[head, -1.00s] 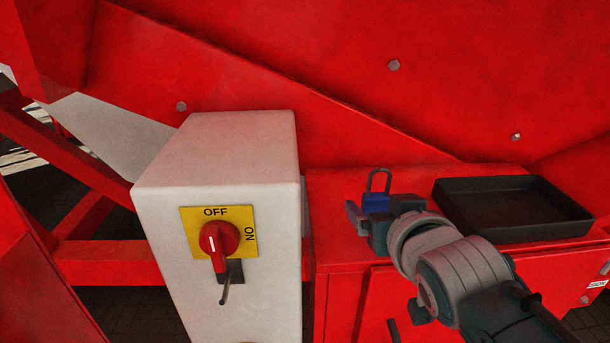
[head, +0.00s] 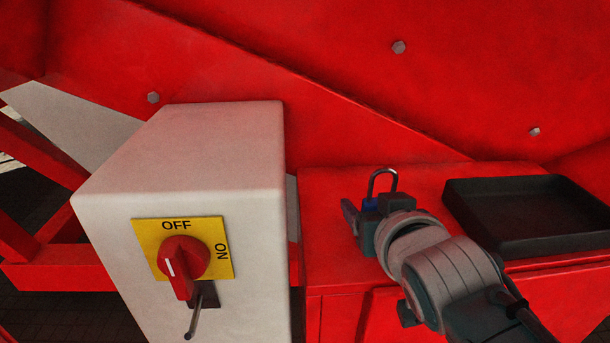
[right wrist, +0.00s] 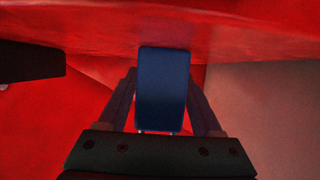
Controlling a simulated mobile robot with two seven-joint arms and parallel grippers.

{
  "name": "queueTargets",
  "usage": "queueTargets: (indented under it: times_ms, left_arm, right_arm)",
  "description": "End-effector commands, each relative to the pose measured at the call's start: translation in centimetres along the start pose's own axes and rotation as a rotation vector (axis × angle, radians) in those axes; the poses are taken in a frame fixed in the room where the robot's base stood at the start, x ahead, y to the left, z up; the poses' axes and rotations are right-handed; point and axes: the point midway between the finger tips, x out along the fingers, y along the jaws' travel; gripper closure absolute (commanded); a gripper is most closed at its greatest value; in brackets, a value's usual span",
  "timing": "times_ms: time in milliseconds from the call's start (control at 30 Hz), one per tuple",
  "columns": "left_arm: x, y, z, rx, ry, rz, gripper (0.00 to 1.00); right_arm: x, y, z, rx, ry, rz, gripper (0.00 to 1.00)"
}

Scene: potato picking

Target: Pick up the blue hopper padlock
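The blue padlock (head: 369,204) stands upright on the red ledge, its metal shackle pointing up. My right gripper (head: 372,208) is at it in the head view, and one dark finger hides part of the blue body. In the right wrist view the blue body (right wrist: 162,90) sits between the two fingers of my right gripper (right wrist: 163,85), with little room on either side. The fingers look open around it; firm contact is not visible. My left gripper is out of view.
A white switch box (head: 190,150) with a red rotary handle (head: 182,262) stands left of the padlock. A black tray (head: 530,244) lies on the ledge (head: 325,215) to the right. A sloped red panel (head: 330,80) rises behind.

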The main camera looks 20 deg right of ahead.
Motion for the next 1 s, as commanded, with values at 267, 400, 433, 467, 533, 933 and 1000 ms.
queueTargets:
  times_ms: [267, 400, 433, 467, 533, 933, 1000]
  left_arm:
    - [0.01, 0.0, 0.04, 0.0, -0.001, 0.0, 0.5]
    - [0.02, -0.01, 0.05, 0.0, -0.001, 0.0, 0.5]
    - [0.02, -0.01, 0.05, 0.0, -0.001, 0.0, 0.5]
    - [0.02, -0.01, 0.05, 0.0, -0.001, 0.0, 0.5]
    - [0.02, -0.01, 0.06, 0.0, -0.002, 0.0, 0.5]
    - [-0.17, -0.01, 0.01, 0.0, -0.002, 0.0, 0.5]
    - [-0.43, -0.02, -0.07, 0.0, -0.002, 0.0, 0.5]
  right_arm:
    - [0.02, 0.02, -0.03, 0.0, 0.001, 0.0, 0.67]
    - [0.02, 0.02, -0.03, 0.0, 0.001, 0.0, 0.82]
    - [0.02, 0.02, -0.03, 0.0, 0.001, 0.0, 0.86]
    - [0.02, 0.02, -0.03, 0.0, 0.001, 0.0, 0.89]
    - [0.02, 0.02, -0.04, 0.0, 0.001, 0.0, 0.97]
    - [-0.11, 0.04, -0.42, 0.0, 0.002, 0.001, 1.0]
    - [-0.3, 0.08, -0.96, 0.0, 0.004, 0.001, 1.0]
